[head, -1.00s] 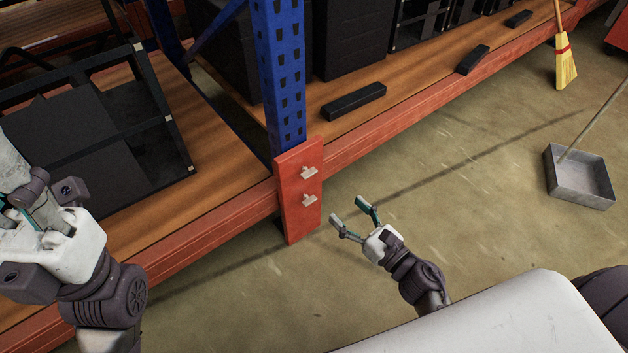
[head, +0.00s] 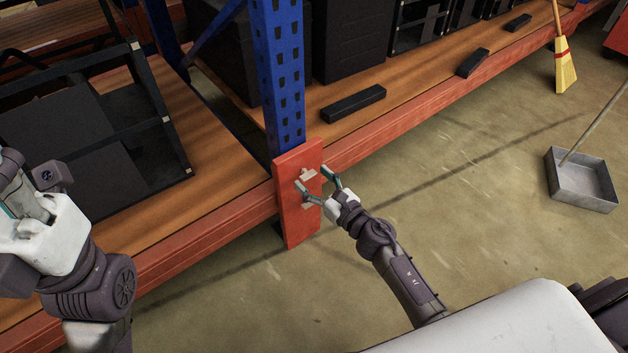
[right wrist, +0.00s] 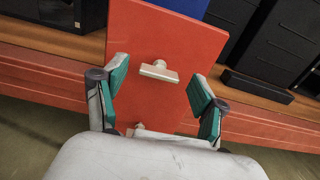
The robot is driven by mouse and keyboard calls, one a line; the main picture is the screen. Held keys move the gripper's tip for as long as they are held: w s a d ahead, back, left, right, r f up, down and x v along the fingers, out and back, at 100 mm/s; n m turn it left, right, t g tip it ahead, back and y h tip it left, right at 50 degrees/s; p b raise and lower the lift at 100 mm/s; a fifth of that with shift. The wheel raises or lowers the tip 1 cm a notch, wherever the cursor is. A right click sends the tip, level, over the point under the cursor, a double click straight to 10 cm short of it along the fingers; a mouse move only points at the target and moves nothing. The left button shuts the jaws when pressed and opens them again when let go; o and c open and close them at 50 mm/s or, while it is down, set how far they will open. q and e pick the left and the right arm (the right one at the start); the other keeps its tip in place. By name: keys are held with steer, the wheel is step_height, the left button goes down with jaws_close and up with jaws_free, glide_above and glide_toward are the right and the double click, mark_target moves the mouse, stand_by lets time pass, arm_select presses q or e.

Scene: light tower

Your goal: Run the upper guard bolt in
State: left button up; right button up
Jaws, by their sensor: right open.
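The red guard plate (head: 290,220) stands upright at the foot of the blue rack post (head: 281,80). The upper guard bolt (head: 306,173) is a pale T-shaped piece standing out from the plate. It also shows in the right wrist view (right wrist: 158,71), between and beyond the fingers. The lower bolt shows partly in the right wrist view (right wrist: 140,129), low down behind my gripper body. My right gripper (head: 315,178) is open and empty in front of the plate, its fingers spread to either side of the upper bolt, apparently without touching it. My left gripper (head: 15,205) is at the left edge, its fingertips unclear.
Red beams (head: 400,128) run along the shelf edge on both sides of the plate. Black boxes (head: 345,40) and a black bar (head: 353,103) rest on the wooden shelf. A broom (head: 565,65) and a metal dustpan (head: 582,180) stand at right. The floor between is clear.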

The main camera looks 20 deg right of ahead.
steer(key=shift+w, duration=0.1)
steer(key=c, duration=1.1)
steer(key=shift+c, duration=0.3)
